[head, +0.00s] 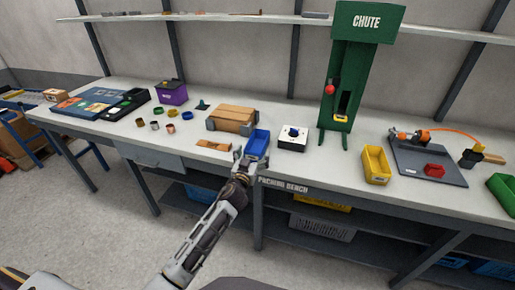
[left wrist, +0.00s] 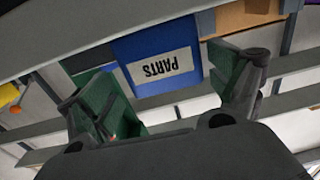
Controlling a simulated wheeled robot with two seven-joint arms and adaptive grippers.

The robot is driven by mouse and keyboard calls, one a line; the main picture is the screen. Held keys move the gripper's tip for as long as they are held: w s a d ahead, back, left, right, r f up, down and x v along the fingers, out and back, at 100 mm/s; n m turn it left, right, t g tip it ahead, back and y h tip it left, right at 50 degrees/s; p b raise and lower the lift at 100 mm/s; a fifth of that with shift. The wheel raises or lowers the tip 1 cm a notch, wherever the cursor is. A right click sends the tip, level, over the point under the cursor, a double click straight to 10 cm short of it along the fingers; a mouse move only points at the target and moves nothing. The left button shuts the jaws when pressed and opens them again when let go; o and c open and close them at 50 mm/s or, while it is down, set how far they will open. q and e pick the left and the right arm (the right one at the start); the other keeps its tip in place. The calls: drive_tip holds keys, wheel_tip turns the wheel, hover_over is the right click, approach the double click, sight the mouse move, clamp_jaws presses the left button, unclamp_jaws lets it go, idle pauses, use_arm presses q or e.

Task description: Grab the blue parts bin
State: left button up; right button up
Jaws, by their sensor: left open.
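The blue parts bin (head: 258,144) stands near the front edge of the bench, just left of the white box with a dark knob. My left gripper (head: 242,158) is at the bench's front edge, at the near left side of the bin. In the left wrist view the bin (left wrist: 150,52) shows its front with an upside-down PARTS label. There the two fingers of my left gripper (left wrist: 170,95) are spread apart, with the bin beyond them and nothing held between them. Whether a finger touches the bin cannot be told. My right gripper is not in view.
A white box (head: 292,140) stands close on the right. A yellow bin (head: 376,165) and green chute (head: 350,85) are farther right. Coils (head: 172,113) lie to the left.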

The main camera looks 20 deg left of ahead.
sight(256, 145)
use_arm(q)
drive_tip(key=shift+w, duration=0.2)
idle(0.3)
drive_tip(key=shift+w+a, duration=0.15)
drive_tip(key=shift+w, duration=0.7)
drive_tip(key=shift+w+a, duration=0.15)
drive_tip(key=shift+w, duration=1.5)
drive_tip(key=c, duration=1)
